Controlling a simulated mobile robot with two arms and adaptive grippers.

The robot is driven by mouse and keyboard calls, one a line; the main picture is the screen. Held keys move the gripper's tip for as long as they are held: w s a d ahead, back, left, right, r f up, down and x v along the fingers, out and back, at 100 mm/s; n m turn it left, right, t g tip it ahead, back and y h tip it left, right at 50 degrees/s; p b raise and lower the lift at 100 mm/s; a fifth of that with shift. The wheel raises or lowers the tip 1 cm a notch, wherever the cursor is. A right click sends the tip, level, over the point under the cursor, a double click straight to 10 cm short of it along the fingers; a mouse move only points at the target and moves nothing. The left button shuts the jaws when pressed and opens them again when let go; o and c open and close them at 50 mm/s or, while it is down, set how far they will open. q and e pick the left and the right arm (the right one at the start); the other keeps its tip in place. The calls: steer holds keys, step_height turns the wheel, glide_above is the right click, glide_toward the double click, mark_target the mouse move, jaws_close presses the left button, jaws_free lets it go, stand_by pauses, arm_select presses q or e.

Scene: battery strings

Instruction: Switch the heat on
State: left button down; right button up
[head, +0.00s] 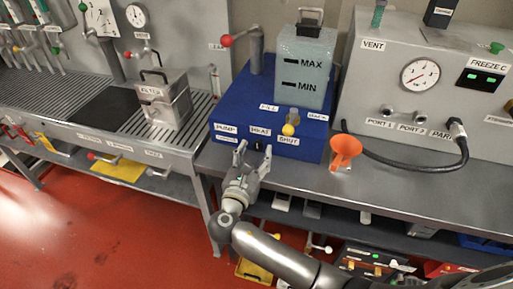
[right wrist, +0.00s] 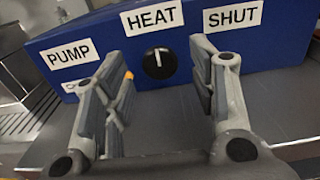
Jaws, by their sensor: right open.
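The heat knob (right wrist: 159,63) is a round black dial with a white pointer line on the front of a blue box (head: 232,108). The line stands roughly upright. The HEAT label (right wrist: 152,18) is above the knob, between the PUMP label (right wrist: 68,54) and the SHUT label (right wrist: 232,16). In the head view the knob (head: 258,146) shows small and dark. My right gripper (head: 255,150) is open in front of the box. In the right wrist view its fingers (right wrist: 160,80) stand on either side of the knob, apart from it. My left gripper is not in view.
A clear tank (head: 306,65) marked MAX and MIN stands on the blue box. A yellow-knobbed valve (head: 289,129) is near SHUT. An orange funnel (head: 345,148) stands right of the box. A grey gauge unit (head: 400,110) with a black hose is farther right.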

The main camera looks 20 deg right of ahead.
steer(key=shift+x, duration=1.05)
steer(key=c, duration=1)
steer(key=shift+c, duration=0.2)
